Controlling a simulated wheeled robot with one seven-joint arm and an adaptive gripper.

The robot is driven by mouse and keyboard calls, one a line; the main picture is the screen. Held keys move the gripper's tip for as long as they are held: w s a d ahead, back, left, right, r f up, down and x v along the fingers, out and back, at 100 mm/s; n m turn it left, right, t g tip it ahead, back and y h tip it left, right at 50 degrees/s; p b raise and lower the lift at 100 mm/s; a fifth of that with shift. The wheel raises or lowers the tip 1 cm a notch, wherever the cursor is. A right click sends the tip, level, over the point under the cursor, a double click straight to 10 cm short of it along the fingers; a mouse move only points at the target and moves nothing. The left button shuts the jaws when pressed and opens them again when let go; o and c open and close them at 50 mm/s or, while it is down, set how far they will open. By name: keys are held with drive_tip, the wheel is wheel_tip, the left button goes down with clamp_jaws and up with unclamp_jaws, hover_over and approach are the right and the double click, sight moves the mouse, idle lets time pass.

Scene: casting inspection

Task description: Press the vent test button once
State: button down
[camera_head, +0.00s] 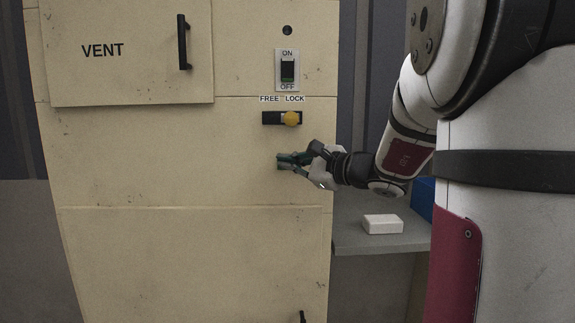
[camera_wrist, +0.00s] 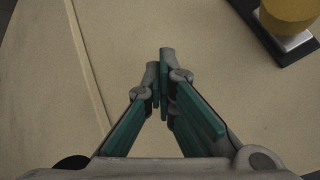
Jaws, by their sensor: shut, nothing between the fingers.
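A cream cabinet (camera_head: 150,150) carries a door marked VENT (camera_head: 140,75) with a dark vertical handle (camera_head: 184,42). A small dark round fitting (camera_head: 287,30) sits above the ON/OFF rocker switch (camera_head: 288,71); I cannot tell whether it is a button. No part labelled as a vent test button shows. My gripper (camera_head: 281,162) is shut and empty, its green-padded fingers at the cabinet front below the FREE/LOCK slider. In the wrist view my gripper (camera_wrist: 161,85) has its fingertips together before bare panel; contact is unclear.
The yellow slider knob (camera_head: 292,118) is on the LOCK side, just above my gripper; it also shows at the wrist view's top right (camera_wrist: 290,12). A grey shelf (camera_head: 358,240) at right holds a white block (camera_head: 382,224) and a blue box (camera_head: 423,198).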

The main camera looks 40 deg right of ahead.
drive_tip(key=shift+s+a, duration=0.4)
drive_tip(key=shift+s, duration=0.2)
drive_tip(key=shift+s, duration=0.1)
drive_tip(key=s+a, duration=0.1)
drive_tip(key=s, duration=0.1)
drive_tip(key=s+a, duration=0.1)
drive_tip(key=s, duration=0.1)
drive_tip(key=shift+a, duration=0.4)
idle(0.5)
